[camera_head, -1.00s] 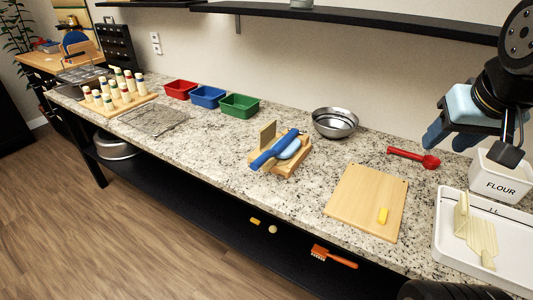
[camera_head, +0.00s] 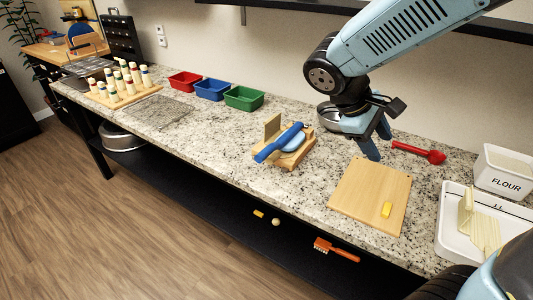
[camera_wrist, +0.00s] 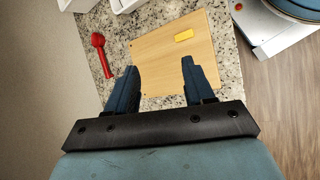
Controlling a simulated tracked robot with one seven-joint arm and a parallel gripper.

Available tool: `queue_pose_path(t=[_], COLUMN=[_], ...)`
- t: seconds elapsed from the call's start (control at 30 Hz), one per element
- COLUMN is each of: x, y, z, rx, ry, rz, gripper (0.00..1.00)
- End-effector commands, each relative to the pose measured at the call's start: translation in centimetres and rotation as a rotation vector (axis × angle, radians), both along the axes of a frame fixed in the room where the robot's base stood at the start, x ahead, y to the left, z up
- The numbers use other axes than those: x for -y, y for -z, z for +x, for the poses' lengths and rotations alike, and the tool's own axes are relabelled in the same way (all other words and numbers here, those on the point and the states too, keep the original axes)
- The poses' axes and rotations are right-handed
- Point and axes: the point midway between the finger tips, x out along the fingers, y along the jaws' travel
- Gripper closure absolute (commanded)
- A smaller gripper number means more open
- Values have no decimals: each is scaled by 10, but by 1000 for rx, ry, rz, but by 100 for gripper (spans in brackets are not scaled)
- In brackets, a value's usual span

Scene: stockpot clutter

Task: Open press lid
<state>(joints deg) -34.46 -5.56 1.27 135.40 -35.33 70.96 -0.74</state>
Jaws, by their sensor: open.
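The press (camera_head: 292,159) stands on the counter near its middle. It has a wooden base, an upright wooden piece at its back left, a blue bar slanting across it and a pale blue rounded part. I cannot tell clearly which part is the lid or how far it is open. My gripper (camera_head: 375,147) is open and empty, to the right of the press and apart from it, above the counter near the cutting board. In the wrist view my two fingers (camera_wrist: 160,70) are spread, with the board beyond them. The press is not in the wrist view.
The cutting board (camera_head: 360,207) bears a yellow block (camera_head: 386,209). A red spoon (camera_head: 420,152), flour bin (camera_head: 504,170) and white tray (camera_head: 447,240) lie to the right. Red, blue and green (camera_head: 244,98) bins stand left.

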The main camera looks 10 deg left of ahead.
Motion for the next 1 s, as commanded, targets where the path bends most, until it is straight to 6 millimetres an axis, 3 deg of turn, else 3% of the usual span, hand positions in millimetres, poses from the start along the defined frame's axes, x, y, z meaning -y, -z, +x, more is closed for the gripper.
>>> queue_pose_path(t=[0.23, 0.5, 0.8, 1.0], x=[-60, -143, -248, -298], y=[28, 61, 109, 136], z=[22, 31, 9, -15], rx=[-69, -71, 12, 82], ry=[-279, -585, -924, -1081], rz=[-290, -600, -926, -1071], gripper=[47, 47, 47, 47])
